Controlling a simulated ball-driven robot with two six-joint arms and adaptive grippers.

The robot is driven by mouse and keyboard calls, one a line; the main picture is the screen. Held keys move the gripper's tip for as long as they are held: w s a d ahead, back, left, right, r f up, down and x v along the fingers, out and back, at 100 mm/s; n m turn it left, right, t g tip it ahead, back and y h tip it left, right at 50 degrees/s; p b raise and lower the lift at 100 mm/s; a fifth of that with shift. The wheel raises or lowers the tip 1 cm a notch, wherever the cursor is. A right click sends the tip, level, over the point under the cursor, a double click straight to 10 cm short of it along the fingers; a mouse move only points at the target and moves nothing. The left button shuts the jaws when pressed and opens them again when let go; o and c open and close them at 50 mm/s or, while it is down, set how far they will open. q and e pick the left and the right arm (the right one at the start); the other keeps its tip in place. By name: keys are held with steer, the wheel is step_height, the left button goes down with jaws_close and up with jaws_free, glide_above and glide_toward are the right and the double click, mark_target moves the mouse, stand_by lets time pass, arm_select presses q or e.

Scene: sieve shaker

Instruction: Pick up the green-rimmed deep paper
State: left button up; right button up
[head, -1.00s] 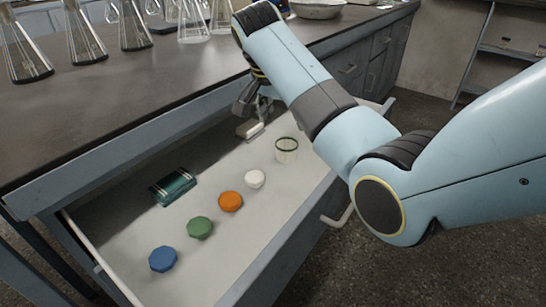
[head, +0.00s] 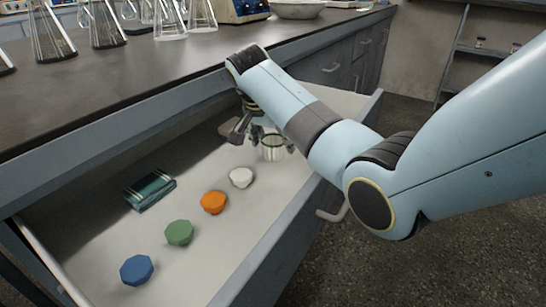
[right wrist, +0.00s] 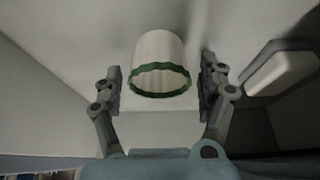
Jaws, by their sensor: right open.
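The green-rimmed deep paper (head: 272,152) is a white, cup-like piece with a green rim. It stands in the open drawer, toward its far right end. In the right wrist view the paper (right wrist: 158,52) sits between the two fingers, with a gap on each side. My right gripper (right wrist: 161,82) is open and empty, its fingers on either side of the paper. In the head view the right gripper (head: 262,135) is at the paper, partly hidden by my own arm. My left gripper is in neither view.
The drawer (head: 85,242) also holds a white piece (head: 241,177), an orange piece (head: 214,202), a green piece (head: 179,233), a blue piece (head: 137,270) and a dark green case (head: 149,190).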

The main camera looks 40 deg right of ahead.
steer(key=shift+f, duration=0.15)
steer(key=c, duration=0.8)
steer(key=shift+c, duration=0.2)
